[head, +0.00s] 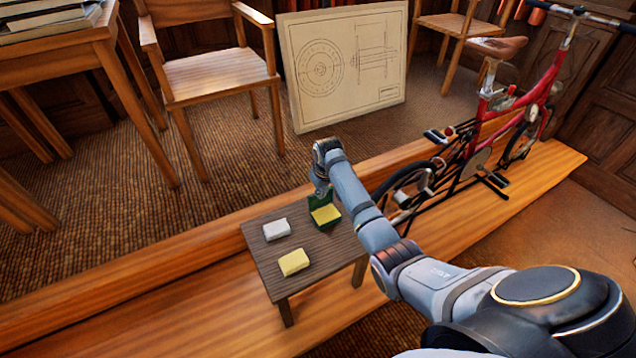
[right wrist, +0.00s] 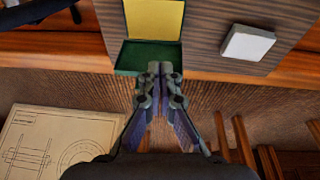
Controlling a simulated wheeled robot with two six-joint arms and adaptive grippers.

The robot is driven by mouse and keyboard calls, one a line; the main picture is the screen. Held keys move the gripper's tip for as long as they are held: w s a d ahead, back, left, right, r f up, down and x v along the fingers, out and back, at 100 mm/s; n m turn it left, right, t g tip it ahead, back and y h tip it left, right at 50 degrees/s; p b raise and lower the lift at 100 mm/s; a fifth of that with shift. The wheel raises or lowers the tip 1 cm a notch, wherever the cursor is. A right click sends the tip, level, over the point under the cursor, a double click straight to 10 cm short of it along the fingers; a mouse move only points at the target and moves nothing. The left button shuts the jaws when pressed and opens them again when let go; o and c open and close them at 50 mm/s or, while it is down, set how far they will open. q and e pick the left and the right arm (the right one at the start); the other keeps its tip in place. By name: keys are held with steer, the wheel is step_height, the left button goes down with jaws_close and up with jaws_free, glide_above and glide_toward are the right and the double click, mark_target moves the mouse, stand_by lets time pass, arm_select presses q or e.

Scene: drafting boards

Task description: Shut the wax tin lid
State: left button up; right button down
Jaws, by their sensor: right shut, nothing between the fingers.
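The wax tin (head: 326,215) stands on a small dark wood table, with a yellow wax face showing in it; the yellow also shows in the right wrist view (right wrist: 155,18). Its green lid (head: 318,200) is open and stands up at the tin's far side; it also shows in the right wrist view (right wrist: 148,56). My right gripper (head: 321,193) is at the lid's far upper edge, shut and empty. In the right wrist view its fingertips (right wrist: 160,68) overlap the lid's edge; I cannot tell whether they touch. My left gripper is not in view.
A white block (head: 276,229) and a yellow block (head: 294,262) lie on the small table (head: 325,256). A red bicycle (head: 500,120) stands to the right. A drawing board (head: 345,65) and a chair (head: 215,75) stand behind. Carpet lies between them and the table.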

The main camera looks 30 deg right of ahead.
steer(key=w+d+r, duration=0.2)
steer(key=w+r, duration=0.5)
steer(key=r, duration=0.2)
steer(key=a+b+x, duration=0.1)
steer(key=b+x, duration=0.6)
steer(key=x, duration=0.4)
steer(key=shift+y, duration=0.3)
steer(key=shift+s+r+p, duration=0.25)
steer(key=shift+s+p, duration=0.8)
steer(key=shift+p, duration=0.3)
steer(key=shift+s+r+p, duration=0.2)
steer(key=shift+s+p, duration=0.85)
steer(key=shift+p, duration=0.25)
